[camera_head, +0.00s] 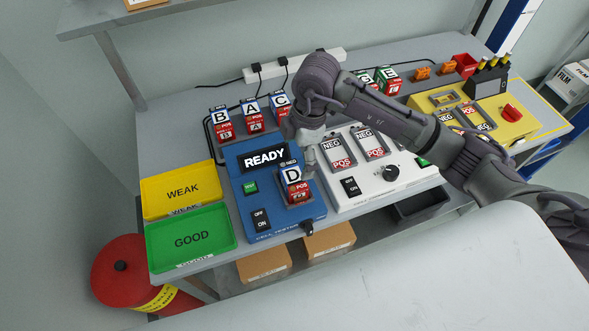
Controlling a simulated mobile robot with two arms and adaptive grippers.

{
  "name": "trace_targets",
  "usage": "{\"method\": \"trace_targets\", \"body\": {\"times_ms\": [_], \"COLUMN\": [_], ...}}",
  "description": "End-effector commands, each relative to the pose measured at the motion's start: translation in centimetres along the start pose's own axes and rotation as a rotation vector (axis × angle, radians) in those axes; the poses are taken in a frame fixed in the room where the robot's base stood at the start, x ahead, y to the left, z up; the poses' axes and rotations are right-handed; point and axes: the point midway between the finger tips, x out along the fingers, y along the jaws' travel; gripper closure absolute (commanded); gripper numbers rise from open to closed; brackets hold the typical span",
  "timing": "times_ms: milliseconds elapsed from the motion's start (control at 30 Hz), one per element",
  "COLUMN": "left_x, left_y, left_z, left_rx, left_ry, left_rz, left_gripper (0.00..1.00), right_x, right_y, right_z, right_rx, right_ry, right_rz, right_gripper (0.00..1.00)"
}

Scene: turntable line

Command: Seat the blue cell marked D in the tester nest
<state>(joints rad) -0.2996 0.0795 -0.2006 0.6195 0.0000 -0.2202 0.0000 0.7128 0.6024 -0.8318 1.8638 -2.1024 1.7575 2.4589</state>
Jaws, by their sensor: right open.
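The cell marked D (294,179) stands in the nest on the right side of the blue tester (281,226), with its white D face and red POS label showing. It looks upright; its lower end is partly hidden, so I cannot tell how deep it sits. The tester's display reads READY. My left gripper is not in view.
Cells A (255,119), B (223,127) and C (280,104) stand behind the tester. A yellow WEAK tray (172,206) and green GOOD tray (211,220) lie to the left. A white charger unit (355,198) adjoins on the right; my right arm crosses above it.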

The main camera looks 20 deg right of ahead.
Motion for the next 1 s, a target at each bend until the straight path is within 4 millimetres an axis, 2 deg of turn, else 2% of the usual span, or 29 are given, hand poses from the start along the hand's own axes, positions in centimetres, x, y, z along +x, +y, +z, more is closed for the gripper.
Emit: {"method": "trace_targets", "body": {"times_ms": [100,300,1000], "left_x": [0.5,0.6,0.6], "left_y": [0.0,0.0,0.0], "left_z": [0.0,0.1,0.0], "left_rx": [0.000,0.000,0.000], "left_ry": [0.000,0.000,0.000], "left_rz": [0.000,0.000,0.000], "left_gripper": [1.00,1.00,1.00], "right_x": [-2.0,-3.7,-3.8], "right_y": [0.1,0.0,0.0], "right_z": [0.0,0.0,0.0], "right_rx": [-0.002,-0.001,-0.001], "right_ry": [0.000,0.001,0.000], "right_rz": [0.003,0.000,-0.001], "right_gripper": [0.00,0.00,0.00]}}
